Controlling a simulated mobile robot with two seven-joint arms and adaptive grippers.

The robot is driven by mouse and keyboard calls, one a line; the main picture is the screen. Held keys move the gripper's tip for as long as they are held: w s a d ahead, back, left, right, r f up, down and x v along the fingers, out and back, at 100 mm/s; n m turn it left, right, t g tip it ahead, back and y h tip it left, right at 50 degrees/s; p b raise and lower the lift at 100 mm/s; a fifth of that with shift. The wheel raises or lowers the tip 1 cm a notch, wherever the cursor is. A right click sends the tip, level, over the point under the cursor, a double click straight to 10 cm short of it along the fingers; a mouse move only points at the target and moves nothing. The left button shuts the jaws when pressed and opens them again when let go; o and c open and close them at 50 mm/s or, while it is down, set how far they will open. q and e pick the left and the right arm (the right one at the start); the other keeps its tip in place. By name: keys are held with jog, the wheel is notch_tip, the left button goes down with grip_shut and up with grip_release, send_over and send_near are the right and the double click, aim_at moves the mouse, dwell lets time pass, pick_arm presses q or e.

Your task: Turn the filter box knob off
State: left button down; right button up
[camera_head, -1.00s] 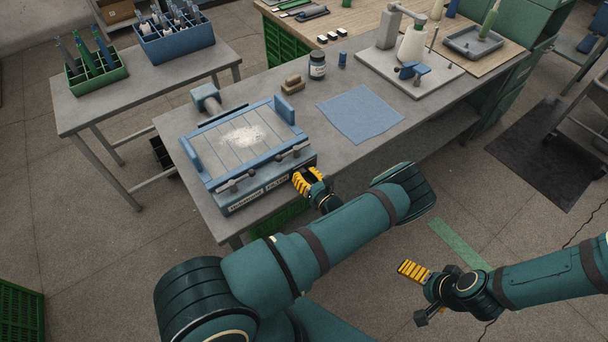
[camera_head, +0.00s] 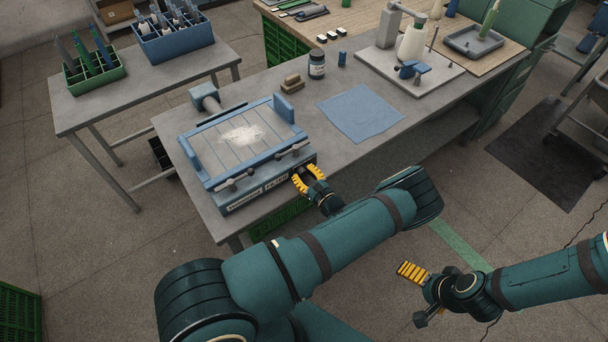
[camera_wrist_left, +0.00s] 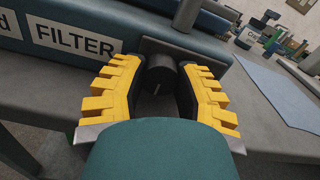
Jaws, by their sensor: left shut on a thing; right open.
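The filter box (camera_head: 262,190) is a blue-grey unit on the front edge of the grey bench, with a "FILTER" label on its front. Its black round knob (camera_wrist_left: 161,76) sits right of the label in the left wrist view, with a short white mark near its lower edge. My left gripper (camera_head: 308,178) is at the front of the box, its yellow fingers on both sides of the knob, shut on it. The gripper also shows in the left wrist view (camera_wrist_left: 159,88). My right gripper (camera_head: 416,292) is open and empty over the floor, apart from the bench.
A slatted tray (camera_head: 222,160) with white powder tops the box, with small levers along its front. A blue cloth (camera_head: 360,113), a dark jar (camera_head: 317,66) and a brown block (camera_head: 292,82) lie behind and right on the bench (camera_head: 335,160).

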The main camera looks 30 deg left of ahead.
pick_arm(q)
jog(key=c, duration=0.6)
grip_release()
jog(key=v, duration=1.2)
jog(key=shift+s+a, duration=0.1)
